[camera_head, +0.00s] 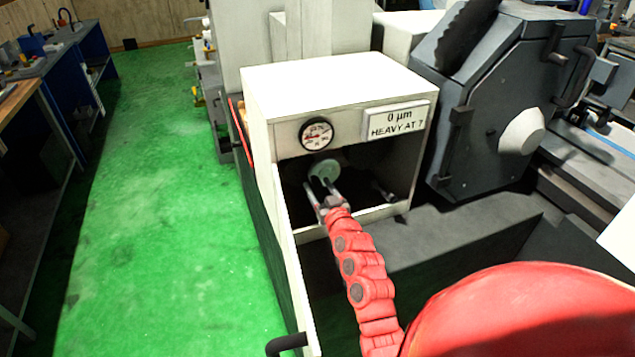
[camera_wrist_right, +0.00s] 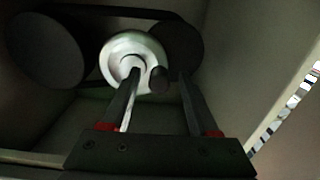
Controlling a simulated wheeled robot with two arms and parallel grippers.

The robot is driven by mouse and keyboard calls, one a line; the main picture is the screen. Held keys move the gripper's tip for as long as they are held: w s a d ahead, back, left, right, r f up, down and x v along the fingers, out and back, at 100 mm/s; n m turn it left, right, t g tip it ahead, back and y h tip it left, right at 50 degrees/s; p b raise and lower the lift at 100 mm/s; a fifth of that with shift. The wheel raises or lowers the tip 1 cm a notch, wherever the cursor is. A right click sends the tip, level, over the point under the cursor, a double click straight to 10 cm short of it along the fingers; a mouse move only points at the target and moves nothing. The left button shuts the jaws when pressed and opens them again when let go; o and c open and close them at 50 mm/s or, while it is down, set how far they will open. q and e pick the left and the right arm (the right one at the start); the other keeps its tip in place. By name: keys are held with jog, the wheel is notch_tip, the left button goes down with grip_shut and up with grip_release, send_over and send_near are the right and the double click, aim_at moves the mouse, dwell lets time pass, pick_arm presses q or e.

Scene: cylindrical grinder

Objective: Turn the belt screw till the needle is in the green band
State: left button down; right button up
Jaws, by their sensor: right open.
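The belt screw, a pale round disc (camera_head: 325,169), sits inside the open front of the white cabinet. In the right wrist view it is a bright silver disc (camera_wrist_right: 118,47) with a small dark round end (camera_wrist_right: 159,79) just beside it. My right gripper (camera_head: 320,184) reaches into the cabinet; in the wrist view its two fingers (camera_wrist_right: 160,82) are apart, one overlapping the disc, with the dark end between their tips. I cannot tell whether they touch it. The gauge (camera_head: 316,134) is above the opening; its needle and green band are too small to read. My left gripper is not in view.
Dark pulleys, one at the left (camera_wrist_right: 45,50) of the wrist view, lie around the disc with a belt. Grey machinery (camera_head: 490,120) stands right; green floor (camera_head: 170,220) is clear left.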

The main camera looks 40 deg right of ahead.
jog(key=shift+w+d+r, duration=0.1)
jog(key=shift+w+d, duration=0.1)
jog(key=shift+w, duration=0.4)
grip_shut()
